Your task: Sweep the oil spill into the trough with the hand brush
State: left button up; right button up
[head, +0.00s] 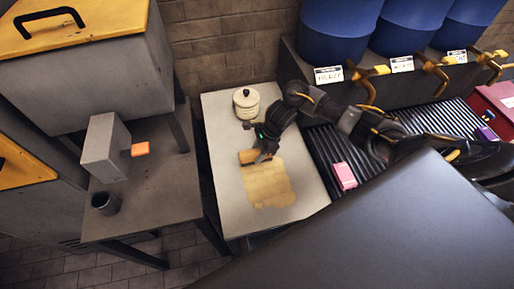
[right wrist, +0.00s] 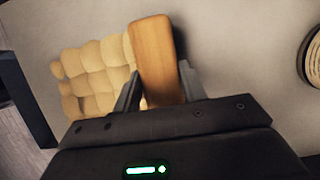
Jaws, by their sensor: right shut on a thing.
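The hand brush (head: 247,156) shows as a brown wooden block at the far left end of the spill on the pale table. My right gripper (head: 262,154) is shut on it; the right wrist view shows the brush (right wrist: 156,55) between both fingers (right wrist: 160,95). Its bristles are hidden. The oil spill (head: 268,187) is a tan patch of lumpy cells, nearer than the brush in the head view. In the right wrist view the spill (right wrist: 95,78) lies beside the brush. A dark ribbed channel (head: 318,158), seemingly the trough, runs along the table's right side. My left gripper is out of view.
A lidded cream pot (head: 246,104) stands on the table (head: 226,205) behind the brush. A pink block (head: 344,176) lies on the ribbed channel. Blue barrels (head: 335,32) with yellow taps stand behind. A grey bench (head: 150,200) with a dark cup (head: 106,203) is at left.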

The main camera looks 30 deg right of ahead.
jog(key=shift+s+a+r, duration=0.1)
jog(key=shift+s+a, duration=0.05)
jog(key=shift+s, duration=0.55)
jog(key=shift+s+a, duration=0.2)
jog(key=shift+s, duration=0.55)
jog(key=shift+s+a, duration=0.2)
jog(key=shift+s, duration=0.5)
jog(key=shift+s+a, duration=0.25)
jog(key=shift+s, duration=0.65)
jog(key=shift+s+a, duration=0.1)
jog(key=shift+s, duration=0.45)
